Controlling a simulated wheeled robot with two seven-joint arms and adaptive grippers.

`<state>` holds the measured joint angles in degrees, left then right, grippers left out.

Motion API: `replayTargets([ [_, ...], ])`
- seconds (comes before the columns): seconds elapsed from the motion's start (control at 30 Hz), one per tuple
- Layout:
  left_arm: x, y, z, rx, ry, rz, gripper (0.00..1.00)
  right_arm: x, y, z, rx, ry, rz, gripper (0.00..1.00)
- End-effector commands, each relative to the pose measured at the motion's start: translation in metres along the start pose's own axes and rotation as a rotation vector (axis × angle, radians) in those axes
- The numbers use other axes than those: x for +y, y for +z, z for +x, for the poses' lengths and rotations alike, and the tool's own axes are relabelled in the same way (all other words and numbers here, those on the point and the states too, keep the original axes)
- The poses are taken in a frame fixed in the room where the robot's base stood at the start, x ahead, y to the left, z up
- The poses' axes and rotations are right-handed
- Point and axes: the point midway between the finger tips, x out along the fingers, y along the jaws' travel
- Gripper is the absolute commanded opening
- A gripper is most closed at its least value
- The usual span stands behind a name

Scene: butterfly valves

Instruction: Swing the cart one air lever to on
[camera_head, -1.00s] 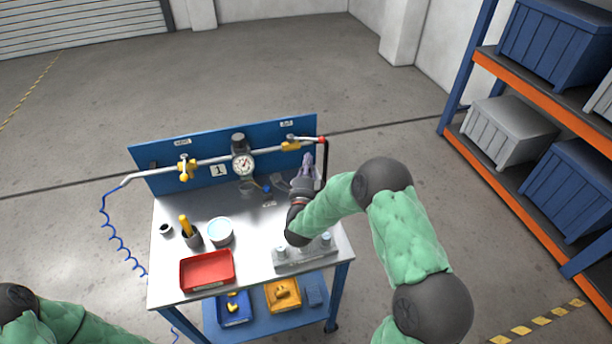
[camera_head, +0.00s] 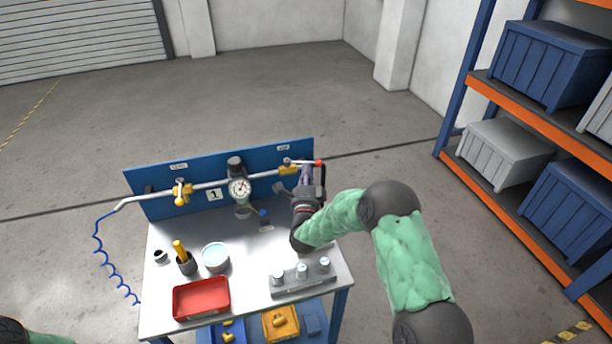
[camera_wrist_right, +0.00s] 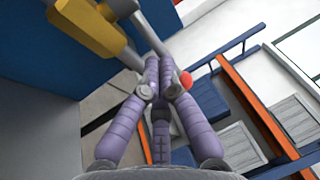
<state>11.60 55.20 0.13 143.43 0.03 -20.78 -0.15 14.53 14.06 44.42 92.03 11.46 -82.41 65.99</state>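The cart (camera_head: 150,290) carries a blue back panel (camera_head: 150,165) with a plate marked 1 (camera_head: 213,195). The air lever (camera_head: 300,161) is a thin grey bar with a red knob (camera_head: 319,162), above the yellow valve (camera_head: 289,170) at the pipe's right end. It points right, roughly along the pipe. My right gripper (camera_head: 307,174) is just below the lever. In the right wrist view, my purple fingertips (camera_wrist_right: 159,62) are together, and the lever (camera_wrist_right: 150,38) passes at them, red knob to their right. I cannot tell whether they touch. My left gripper is out of view.
A second yellow valve (camera_head: 181,192) and a gauge (camera_head: 239,188) sit on the same pipe. A red tray (camera_head: 202,299), a pale round bowl (camera_head: 215,257) and a grey block with pegs (camera_head: 302,279) stand on the cart top. Shelving (camera_head: 520,110) is at right.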

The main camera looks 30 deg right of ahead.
Motion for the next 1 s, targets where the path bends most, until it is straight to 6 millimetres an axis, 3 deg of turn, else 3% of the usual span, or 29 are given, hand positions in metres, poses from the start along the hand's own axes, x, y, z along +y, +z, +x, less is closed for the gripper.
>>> replayTargets([
  [0.1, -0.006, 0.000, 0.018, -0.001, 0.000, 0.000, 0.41, 0.005, -0.006, 0.004, -0.069, -0.003, 0.013, 0.00],
  [0.43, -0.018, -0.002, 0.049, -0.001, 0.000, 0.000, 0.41, 0.009, -0.008, 0.017, -0.211, 0.002, 0.038, 0.00],
  [1.0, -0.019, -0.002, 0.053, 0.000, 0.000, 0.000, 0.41, 0.006, -0.008, 0.022, -0.209, 0.002, 0.038, 0.00],
])
